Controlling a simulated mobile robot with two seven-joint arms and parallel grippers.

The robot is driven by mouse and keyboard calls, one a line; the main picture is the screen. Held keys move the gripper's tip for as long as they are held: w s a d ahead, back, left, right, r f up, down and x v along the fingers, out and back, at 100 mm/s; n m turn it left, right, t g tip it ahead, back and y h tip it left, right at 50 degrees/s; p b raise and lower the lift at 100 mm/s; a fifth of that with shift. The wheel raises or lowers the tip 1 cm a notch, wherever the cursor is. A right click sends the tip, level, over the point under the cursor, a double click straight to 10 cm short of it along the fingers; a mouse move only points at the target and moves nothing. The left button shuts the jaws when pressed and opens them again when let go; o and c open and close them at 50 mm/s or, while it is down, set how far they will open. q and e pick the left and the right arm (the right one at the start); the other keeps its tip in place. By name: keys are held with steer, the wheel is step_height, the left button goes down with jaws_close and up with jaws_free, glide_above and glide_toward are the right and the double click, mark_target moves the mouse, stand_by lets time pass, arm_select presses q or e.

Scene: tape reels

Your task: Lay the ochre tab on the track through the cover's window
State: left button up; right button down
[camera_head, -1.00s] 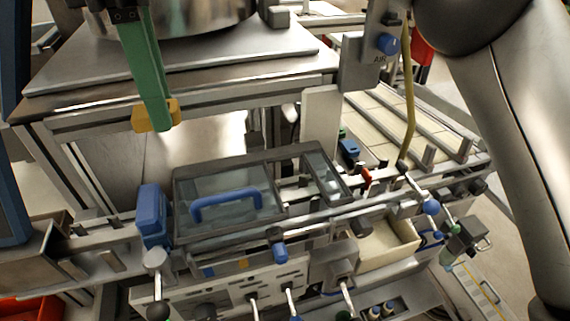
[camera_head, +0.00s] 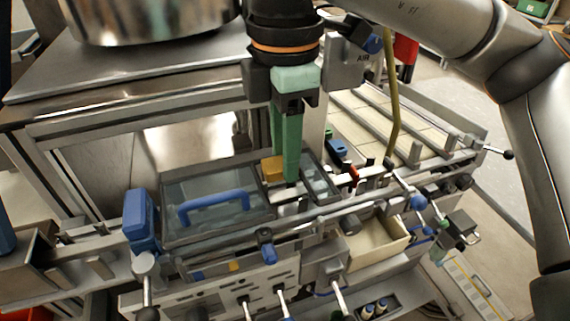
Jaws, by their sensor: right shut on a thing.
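The ochre tab (camera_head: 272,168) is a small yellow-brown block at the lower end of my right gripper (camera_head: 290,178). The gripper's long green fingers point down and are shut on the tab. The cover (camera_head: 175,228) has a grey frame, clear panes and a blue handle (camera_head: 213,207). The fingertips and tab are over the cover's window (camera_head: 290,193), a gap between the larger left pane and the smaller right pane. The pale metal track (camera_head: 343,180) shows there and runs on to the right. I cannot tell whether the tab touches it. My left gripper is not in view.
A blue block (camera_head: 140,221) stands at the cover's left end. A small blue part (camera_head: 337,148) and a red part (camera_head: 353,172) are near the track on the right. A cream bin (camera_head: 375,243) is in front. A large metal drum (camera_head: 150,18) stands behind.

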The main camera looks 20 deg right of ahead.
steer(key=shift+f, duration=1.5)
steer(key=shift+f+b, duration=0.6)
steer(key=shift+b, duration=0.1)
steer(key=c, duration=0.6)
jaws_free()
steer(key=shift+o, duration=0.2)
steer(key=shift+r, duration=0.1)
steer(key=shift+r+p, duration=0.2)
steer(key=shift+p, duration=0.1)
step_height(320, 180, up, 13)
steer(key=p, duration=0.1)
steer(key=shift+f+p, duration=0.15)
steer(key=shift+p, duration=0.25)
